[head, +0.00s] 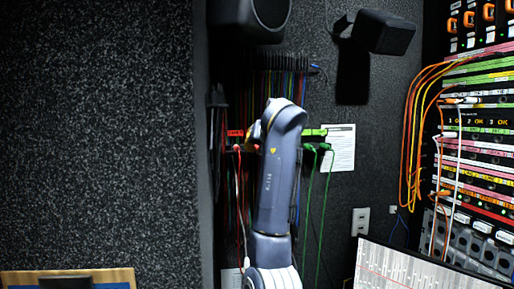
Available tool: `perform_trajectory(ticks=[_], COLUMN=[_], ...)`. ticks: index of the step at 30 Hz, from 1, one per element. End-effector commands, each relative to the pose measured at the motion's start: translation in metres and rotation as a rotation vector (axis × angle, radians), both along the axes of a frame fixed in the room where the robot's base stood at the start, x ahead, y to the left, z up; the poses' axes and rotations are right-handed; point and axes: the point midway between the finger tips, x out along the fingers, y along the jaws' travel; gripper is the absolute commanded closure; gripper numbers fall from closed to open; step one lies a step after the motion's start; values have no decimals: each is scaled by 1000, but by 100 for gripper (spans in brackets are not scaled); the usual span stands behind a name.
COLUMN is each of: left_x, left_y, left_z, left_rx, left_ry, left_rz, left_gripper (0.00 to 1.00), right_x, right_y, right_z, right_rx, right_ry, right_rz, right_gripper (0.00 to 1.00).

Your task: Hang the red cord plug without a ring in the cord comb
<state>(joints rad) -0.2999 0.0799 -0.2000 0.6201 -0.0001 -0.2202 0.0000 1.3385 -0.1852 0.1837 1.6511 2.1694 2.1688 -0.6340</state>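A black cord comb (285,62) is fixed high on the dark wall, with several coloured cords hanging below it. A lower strip has a red-labelled part (236,133) at left and a green-labelled part (313,132) at right. A red plug (236,148) shows under the red part, and another bit of red (257,147) shows beside my arm. I cannot tell which plug has a ring. My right arm (272,195) rises in front of the strip, below the comb. Its link hides the gripper's fingers and the strip's middle. My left gripper is out of view.
Green plugs (310,148) with green cords hang right of my arm. A white paper sheet (339,148) is on the wall. A patch rack (480,150) with orange and white cords stands at right. A screen (425,268) is at bottom right, a black speaker (384,33) above.

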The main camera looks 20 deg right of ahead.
Motion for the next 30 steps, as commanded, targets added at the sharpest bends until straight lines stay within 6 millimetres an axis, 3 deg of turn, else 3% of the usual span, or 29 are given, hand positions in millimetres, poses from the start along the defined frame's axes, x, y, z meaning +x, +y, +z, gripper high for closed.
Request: perform_trajectory(ticks=[17, 18, 24, 29, 30], left_x=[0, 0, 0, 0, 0], left_y=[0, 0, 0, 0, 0], left_z=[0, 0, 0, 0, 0], left_rx=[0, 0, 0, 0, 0], left_ry=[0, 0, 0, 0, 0], left_rz=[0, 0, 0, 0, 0], left_gripper=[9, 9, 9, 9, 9], right_x=[0, 0, 0, 0, 0], right_y=[0, 0, 0, 0, 0], right_z=[-2, -2, -2, -3, -3], right_rx=[0, 0, 0, 0, 0], right_ry=[0, 0, 0, 0, 0], right_rz=[0, 0, 0, 0, 0], right_gripper=[100, 92, 69, 69, 61])
